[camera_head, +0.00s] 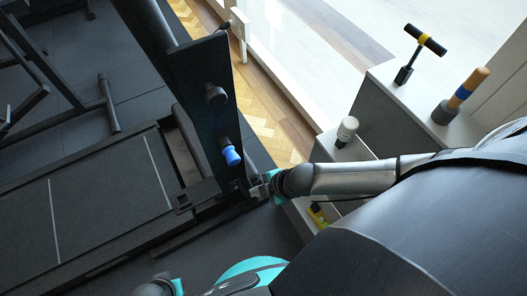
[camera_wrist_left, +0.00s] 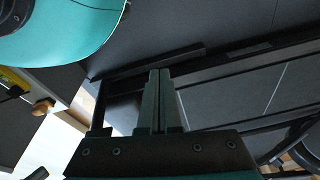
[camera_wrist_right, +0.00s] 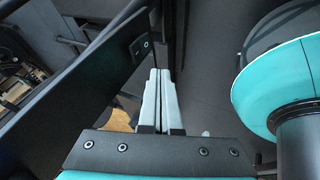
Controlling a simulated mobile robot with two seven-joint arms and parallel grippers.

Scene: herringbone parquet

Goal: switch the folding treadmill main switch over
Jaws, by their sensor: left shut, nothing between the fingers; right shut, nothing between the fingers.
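The folding treadmill (camera_head: 95,200) lies with its dark deck to the left, and its dark upright panel (camera_head: 200,75) carries a grey knob and a blue knob (camera_head: 230,152). In the right wrist view a small black switch with white marks (camera_wrist_right: 141,48) sits on the edge of a dark panel (camera_wrist_right: 85,95). My right gripper (camera_head: 256,190) is shut and empty by the panel's lower end; its fingertips (camera_wrist_right: 158,73) appear just below and right of the switch, contact unclear. My left gripper (camera_wrist_left: 160,74) is shut and empty, low over the dark floor; its fingertips are out of the head view.
A pale-topped knob (camera_head: 347,130) stands below, near my right arm. Black frame bars (camera_head: 60,65) stand at the upper left.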

